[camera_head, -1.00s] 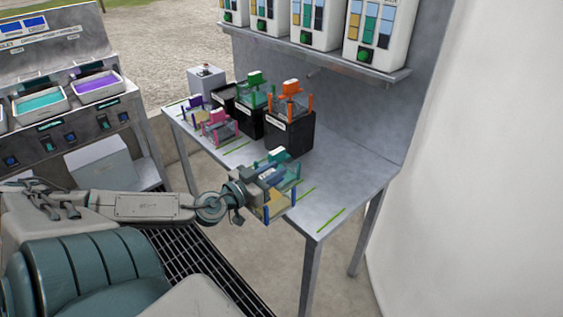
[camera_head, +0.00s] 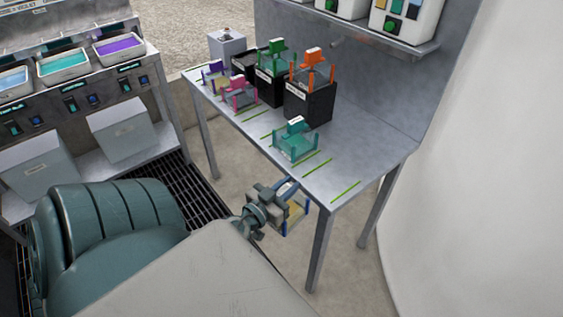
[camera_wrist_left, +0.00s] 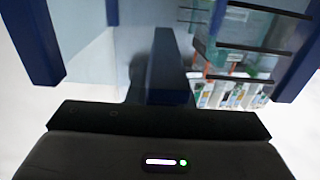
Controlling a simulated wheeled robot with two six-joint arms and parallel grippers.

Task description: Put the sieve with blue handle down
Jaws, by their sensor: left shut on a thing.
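The sieve with blue handle (camera_head: 297,214) is in my left gripper (camera_head: 284,196), off the front edge of the metal table (camera_head: 345,165) in the head view. The gripper is shut on its handle. Blue posts and a yellowish part of the sieve show beside the gripper. In the left wrist view the dark blue handle (camera_wrist_left: 167,70) stands up at the jaws, with blue posts (camera_wrist_left: 32,40) at the sides. The sieve appears apart from the tabletop, but the exact gap is hard to tell. My right gripper is not in view.
A teal sieve (camera_head: 295,143) stands on the table nearby. Pink (camera_head: 240,95) and purple (camera_head: 214,75) sieves stand farther back. Green (camera_head: 277,60) and orange (camera_head: 315,70) ones sit on black boxes (camera_head: 309,103). Green lines mark the tabletop; its near right end (camera_head: 375,160) is clear.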

